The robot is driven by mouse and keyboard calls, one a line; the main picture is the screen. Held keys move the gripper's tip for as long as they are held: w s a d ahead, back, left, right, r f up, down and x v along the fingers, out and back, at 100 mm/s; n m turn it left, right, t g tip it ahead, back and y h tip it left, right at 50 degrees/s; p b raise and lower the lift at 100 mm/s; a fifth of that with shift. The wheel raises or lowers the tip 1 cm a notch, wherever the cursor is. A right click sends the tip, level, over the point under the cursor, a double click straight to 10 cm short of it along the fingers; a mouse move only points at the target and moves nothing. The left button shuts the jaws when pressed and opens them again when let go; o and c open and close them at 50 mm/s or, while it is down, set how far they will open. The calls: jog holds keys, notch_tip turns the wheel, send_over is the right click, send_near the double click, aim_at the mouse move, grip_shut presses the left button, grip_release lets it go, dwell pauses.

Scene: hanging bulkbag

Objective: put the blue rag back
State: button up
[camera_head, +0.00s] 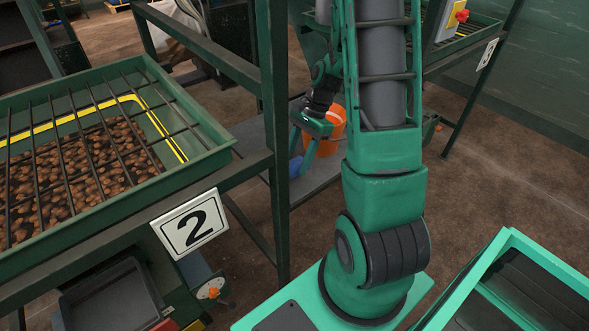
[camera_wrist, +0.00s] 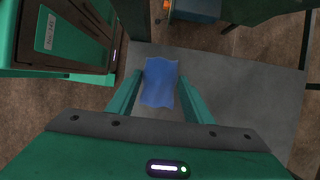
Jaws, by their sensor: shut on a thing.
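The blue rag (camera_wrist: 160,86) is between the two green fingers of my gripper (camera_wrist: 161,77) in the wrist view. My gripper is shut on it, and the rag spans the gap between the fingertips. A grey board or low shelf (camera_wrist: 235,85) lies beneath the rag; I cannot tell whether the rag touches it. In the head view my gripper (camera_head: 303,152) is beyond the dark green post, low over the grey surface (camera_head: 310,180). A bit of blue rag (camera_head: 294,168) shows below the fingers, partly hidden by the post.
A dark green post (camera_head: 273,130) rises close on the left. A green grated bin of brown lumps (camera_head: 75,160) and a "2" sign (camera_head: 190,223) are at left. Open brown floor (camera_head: 500,170) lies at right.

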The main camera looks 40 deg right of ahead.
aim_at(297, 168)
jog(key=shift+f, duration=2.05)
jog(key=o, duration=1)
jog(key=shift+f, duration=0.1)
jog(key=v, duration=1.2)
jog(key=shift+s+a+r+n+h, duration=0.85)
jog(key=shift+s+r+n, duration=0.95)
jog(key=shift+s, duration=1.7)
jog(key=shift+s+a+r+n+h, duration=0.6)
jog(key=shift+s+a+r+n, duration=0.85)
jog(key=shift+s, duration=2.1)
jog(key=shift+s+a+r+n+h, duration=0.65)
jog(key=shift+s+r+n, duration=1.5)
jog(key=shift+s, duration=1.35)
